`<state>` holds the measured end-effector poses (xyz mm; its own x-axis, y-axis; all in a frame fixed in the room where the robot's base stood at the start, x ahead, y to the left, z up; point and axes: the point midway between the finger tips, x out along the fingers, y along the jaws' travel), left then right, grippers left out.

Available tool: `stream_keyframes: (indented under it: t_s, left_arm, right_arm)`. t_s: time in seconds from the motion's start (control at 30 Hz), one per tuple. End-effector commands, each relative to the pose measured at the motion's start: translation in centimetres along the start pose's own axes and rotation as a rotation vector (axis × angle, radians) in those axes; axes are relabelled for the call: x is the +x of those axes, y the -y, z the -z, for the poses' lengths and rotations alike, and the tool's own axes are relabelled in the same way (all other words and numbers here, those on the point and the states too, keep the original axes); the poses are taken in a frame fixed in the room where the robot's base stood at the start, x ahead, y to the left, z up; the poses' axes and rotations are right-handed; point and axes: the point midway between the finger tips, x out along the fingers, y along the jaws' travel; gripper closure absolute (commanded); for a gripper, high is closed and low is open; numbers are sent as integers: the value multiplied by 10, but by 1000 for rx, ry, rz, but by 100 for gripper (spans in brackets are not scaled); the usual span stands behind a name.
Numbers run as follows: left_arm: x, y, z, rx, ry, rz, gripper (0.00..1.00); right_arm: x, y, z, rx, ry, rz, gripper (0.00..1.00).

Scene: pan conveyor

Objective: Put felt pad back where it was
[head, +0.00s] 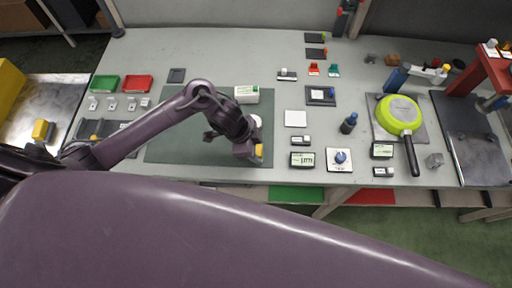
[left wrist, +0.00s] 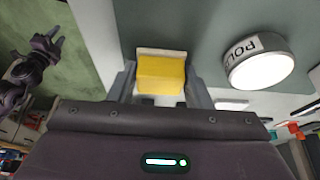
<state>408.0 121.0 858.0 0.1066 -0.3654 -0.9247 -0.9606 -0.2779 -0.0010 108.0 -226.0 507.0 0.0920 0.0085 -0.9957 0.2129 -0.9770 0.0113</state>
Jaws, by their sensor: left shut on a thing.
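The felt pad, a yellow block with a pale layer along one side, shows in the left wrist view (left wrist: 161,76) between both fingers. My left gripper (head: 253,152) is shut on it, over the front right corner of the dark green mat (head: 185,150). In the head view only a bit of yellow from the pad (head: 260,150) shows beside the fingers. I cannot tell whether the pad touches the surface below. My right gripper (left wrist: 50,42) shows small at the left of the left wrist view, with its fingers apart and empty, away from the bench. It is outside the head view.
A round white tin marked "POLI" (left wrist: 258,62) stands close beside the held pad. A white square (head: 295,118) and small labelled blocks lie to the right. A green pan (head: 399,112) is farther right. The bench's front edge is near.

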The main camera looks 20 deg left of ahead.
Motion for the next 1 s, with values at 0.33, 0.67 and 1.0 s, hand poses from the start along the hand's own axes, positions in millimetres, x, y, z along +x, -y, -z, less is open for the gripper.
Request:
stream_keyframes:
  t_s: [0.33,0.67,1.0]
  left_arm:
    - [2,0,-1,0,0,0,33]
    - [-3,0,1,0,-1,1,33]
    - [-66,1,0,4,1,5,33]
  right_arm:
    - [1,-2,-1,-1,1,-2,64]
    - [-2,-5,-2,-2,2,-6,64]
    - [-5,-6,-1,-1,2,-7,64]
